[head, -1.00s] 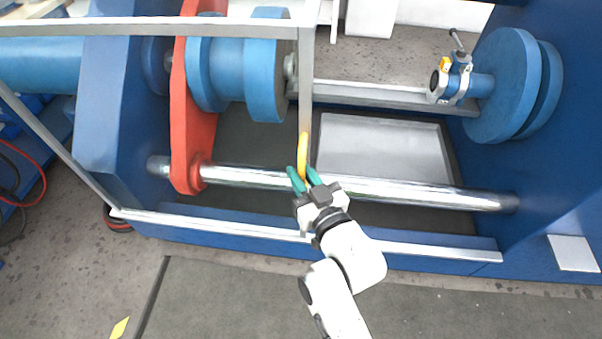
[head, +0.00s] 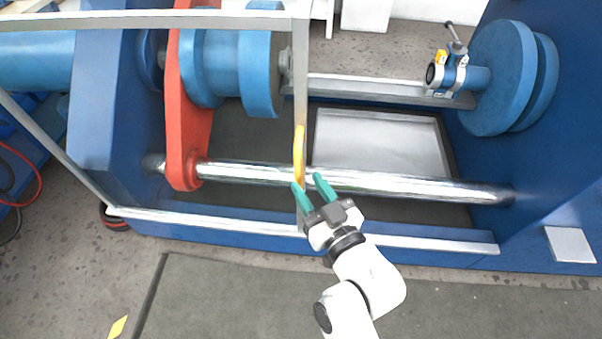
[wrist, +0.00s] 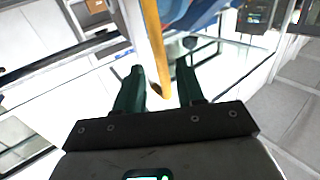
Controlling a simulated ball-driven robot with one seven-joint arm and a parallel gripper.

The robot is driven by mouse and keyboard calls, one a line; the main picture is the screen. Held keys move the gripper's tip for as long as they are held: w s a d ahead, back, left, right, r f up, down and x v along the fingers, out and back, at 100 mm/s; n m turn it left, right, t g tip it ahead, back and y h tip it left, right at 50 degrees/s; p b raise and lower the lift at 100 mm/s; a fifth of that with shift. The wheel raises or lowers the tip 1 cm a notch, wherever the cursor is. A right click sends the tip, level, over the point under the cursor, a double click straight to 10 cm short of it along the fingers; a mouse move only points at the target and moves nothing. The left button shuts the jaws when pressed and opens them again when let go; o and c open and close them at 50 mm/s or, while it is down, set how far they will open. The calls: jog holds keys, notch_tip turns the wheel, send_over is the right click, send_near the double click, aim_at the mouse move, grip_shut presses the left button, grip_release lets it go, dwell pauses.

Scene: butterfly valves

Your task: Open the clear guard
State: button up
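The clear guard shows as a grey metal frame (head: 150,22) with a see-through panel over the left part of the machine. Its right upright carries a yellow handle (head: 299,155). The guard's lower edge appears close to the machine's front rail. My gripper (head: 307,183) is open, with green fingers near the handle's lower end. In the wrist view, the yellow handle (wrist: 154,45) runs down between the two spread fingers (wrist: 161,72), and a gap shows on both sides. I cannot tell whether either finger touches it.
Behind the guard are a red arm (head: 188,120), blue rollers (head: 259,75) and a shiny horizontal bar (head: 400,184). A blue disc (head: 500,80) with a clamp stands at the right. A silver front rail (head: 430,243) crosses below my gripper.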

jog(key=v, duration=0.5)
jog(key=shift+s, duration=0.15)
dwell(0.3)
jog(key=s+d+f+m+g+h+p, duration=0.1)
jog(key=s+d+f+g+h+p, duration=0.1)
jog(key=s+d+f+g+h, duration=0.3)
jog(key=s+d+m+g+p, duration=0.1)
jog(key=s+d+m+p, duration=0.1)
jog(key=d, duration=0.6)
jog(key=s+d+f+m+g+h+p, duration=0.1)
jog(key=s+d+f+g+h+p, duration=0.1)
jog(key=s+d+f+g+h, duration=0.3)
jog(key=s+d+r+m+g+p, duration=0.2)
jog(key=s+d+g, duration=0.1)
jog(key=s+d, duration=0.4)
jog(key=s, duration=0.3)
jog(key=shift+d+r+m, duration=0.2)
jog(key=shift+m, duration=0.2)
